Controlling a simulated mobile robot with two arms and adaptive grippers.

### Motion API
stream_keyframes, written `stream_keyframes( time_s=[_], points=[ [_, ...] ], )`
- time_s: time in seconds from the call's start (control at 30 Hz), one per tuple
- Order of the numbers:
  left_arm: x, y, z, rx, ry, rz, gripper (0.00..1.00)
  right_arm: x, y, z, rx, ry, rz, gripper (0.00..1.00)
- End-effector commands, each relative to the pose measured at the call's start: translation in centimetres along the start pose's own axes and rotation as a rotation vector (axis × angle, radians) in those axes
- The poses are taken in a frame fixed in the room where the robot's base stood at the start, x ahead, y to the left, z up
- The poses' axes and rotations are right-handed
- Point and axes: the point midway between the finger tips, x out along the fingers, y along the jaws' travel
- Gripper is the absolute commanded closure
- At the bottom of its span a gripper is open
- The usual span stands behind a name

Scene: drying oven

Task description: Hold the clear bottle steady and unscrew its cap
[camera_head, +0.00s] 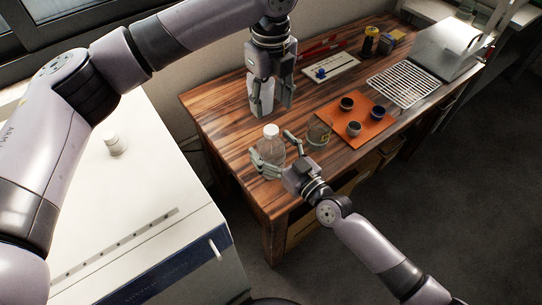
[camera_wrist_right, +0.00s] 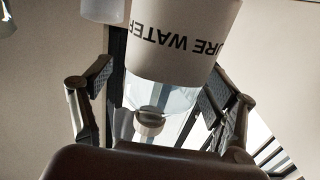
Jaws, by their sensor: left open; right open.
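The clear bottle (camera_head: 271,152) stands upright near the front left end of the wooden table, with its pale cap (camera_head: 271,131) on top. My right gripper (camera_head: 273,146) is open, with one finger on either side of the bottle. The right wrist view shows the bottle (camera_wrist_right: 180,45) upside down between the spread fingers, with a white "PURE WATER" label; its cap (camera_wrist_right: 150,121) is toward the bottom. I cannot tell whether either finger touches it. My left gripper (camera_head: 272,108) is open, pointing down above and behind the bottle, apart from its cap.
A white object (camera_head: 251,88) is partly hidden behind my left gripper. A glass beaker (camera_head: 318,132) stands right of the bottle. A wire rack (camera_head: 403,84) and a whitish oven (camera_head: 443,48) are farther right.

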Motion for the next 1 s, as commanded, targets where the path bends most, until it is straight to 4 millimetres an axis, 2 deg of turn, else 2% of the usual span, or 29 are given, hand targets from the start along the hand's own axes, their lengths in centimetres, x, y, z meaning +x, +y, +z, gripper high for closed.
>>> stream_keyframes(
  time_s=[0.13, 0.4, 1.0],
  points=[
    [0.00, 0.00, 0.00, 0.000, 0.000, 0.000, 0.54, 0.67, -0.04, -0.04, 0.001, 0.000, -0.001, 0.20],
    [0.00, 0.00, 0.00, 0.000, 0.000, 0.000, 0.54, 0.69, -0.03, -0.02, 0.001, 0.000, 0.000, 0.21],
    [0.00, 0.00, 0.00, 0.000, 0.000, 0.000, 0.54, 0.66, -0.01, -0.02, 0.000, 0.000, 0.000, 0.61]
  ],
)
